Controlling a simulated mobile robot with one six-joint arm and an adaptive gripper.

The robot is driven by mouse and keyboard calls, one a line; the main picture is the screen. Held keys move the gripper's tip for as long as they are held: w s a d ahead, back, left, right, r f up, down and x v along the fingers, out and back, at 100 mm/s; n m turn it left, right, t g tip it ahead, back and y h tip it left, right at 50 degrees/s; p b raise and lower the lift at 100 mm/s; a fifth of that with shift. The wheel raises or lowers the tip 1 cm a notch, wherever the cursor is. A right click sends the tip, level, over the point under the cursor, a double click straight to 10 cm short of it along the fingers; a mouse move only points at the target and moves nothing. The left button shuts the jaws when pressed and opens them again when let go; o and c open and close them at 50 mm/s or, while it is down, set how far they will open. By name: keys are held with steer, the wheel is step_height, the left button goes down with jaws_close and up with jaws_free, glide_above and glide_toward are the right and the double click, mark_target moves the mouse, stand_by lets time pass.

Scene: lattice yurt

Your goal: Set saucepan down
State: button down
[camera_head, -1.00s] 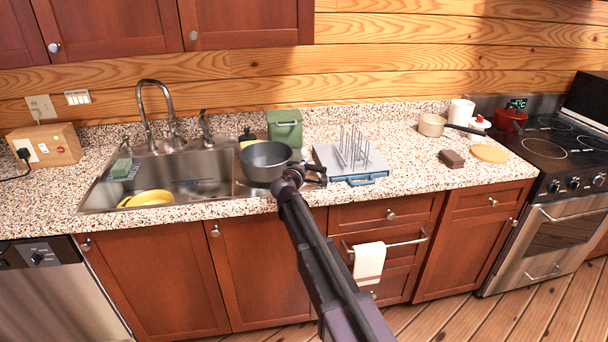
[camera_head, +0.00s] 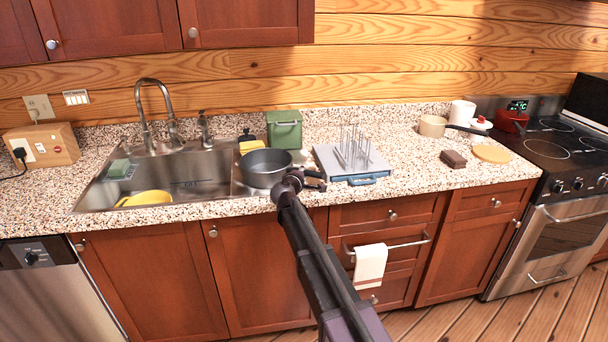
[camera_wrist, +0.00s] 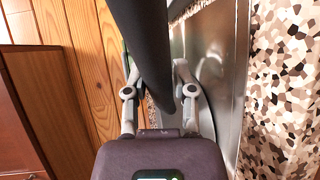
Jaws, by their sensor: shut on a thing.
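The steel sink (camera_head: 85,202) holds a yellow dish (camera_head: 148,198). A rack with upright pegs (camera_head: 352,150) stands close on the right. A green canister (camera_head: 284,130) and a yellow sponge (camera_head: 250,146) are behind the saucepan.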

steer(key=shift+c, duration=2.2)
jaws_free()
steer(key=shift+s, duration=0.1)
steer(key=p+v, duration=0.2)
steer(key=v, duration=1)
steer(key=shift+d, duration=0.1)
